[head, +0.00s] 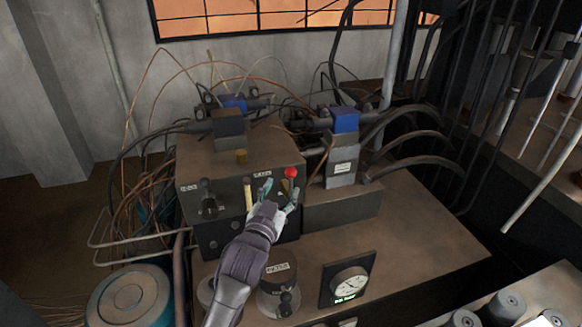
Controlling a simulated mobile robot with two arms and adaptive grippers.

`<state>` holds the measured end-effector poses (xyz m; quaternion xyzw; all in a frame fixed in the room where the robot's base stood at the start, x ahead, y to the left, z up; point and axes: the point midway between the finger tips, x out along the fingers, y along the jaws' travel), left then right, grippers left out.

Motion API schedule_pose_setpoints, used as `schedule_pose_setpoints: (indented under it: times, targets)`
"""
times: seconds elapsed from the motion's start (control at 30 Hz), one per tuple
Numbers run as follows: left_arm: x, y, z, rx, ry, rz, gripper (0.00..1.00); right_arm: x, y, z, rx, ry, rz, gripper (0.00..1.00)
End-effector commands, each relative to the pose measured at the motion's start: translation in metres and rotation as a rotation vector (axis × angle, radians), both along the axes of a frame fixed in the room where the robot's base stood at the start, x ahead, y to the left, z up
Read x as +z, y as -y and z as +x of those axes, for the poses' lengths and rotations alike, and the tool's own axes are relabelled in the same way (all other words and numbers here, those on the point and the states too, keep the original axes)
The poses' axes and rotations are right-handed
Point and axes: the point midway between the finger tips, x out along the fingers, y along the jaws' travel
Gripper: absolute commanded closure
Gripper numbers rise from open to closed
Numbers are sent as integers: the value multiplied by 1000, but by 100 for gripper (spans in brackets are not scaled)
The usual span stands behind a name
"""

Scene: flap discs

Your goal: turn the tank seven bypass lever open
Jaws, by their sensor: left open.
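A brown control box (228,165) stands on the bench with small levers on its front face. One lever with a black handle (208,196) is at the left. A pale yellow lever (248,192) is in the middle, and a lever with a red knob (291,173) is at the right. The labels are too small to read, so I cannot tell which lever is the tank seven bypass. My left gripper (279,192) is open in front of the right part of the panel, below the red knob. It partly hides the panel there. I do not see my right gripper.
A gauge with a white dial (350,285) and a labelled dark cylinder (279,290) stand in front of the box. Valve blocks with blue tops (345,120), hoses and loose wires crowd the back. The bench top (415,225) at right is clear.

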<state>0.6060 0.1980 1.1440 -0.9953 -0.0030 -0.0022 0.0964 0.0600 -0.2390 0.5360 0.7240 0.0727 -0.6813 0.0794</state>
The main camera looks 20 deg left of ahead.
Motion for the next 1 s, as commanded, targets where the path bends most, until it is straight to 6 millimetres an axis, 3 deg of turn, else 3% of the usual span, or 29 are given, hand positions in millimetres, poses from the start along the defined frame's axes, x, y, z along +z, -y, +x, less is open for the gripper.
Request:
schedule_pose_setpoints:
  times: [0.13,0.4,0.83,1.0]
  targets:
    - [4,0,34,0,-1,1,43,12,-1,-2,1,-2,1,60]
    - [2,0,72,0,-1,-2,43,24,-7,38,1,61,12,60]
    - [0,0,81,0,0,-1,43,23,-7,17,0,26,10,60]
    - [0,0,81,0,0,0,71,23,-6,16,0,26,9,60]
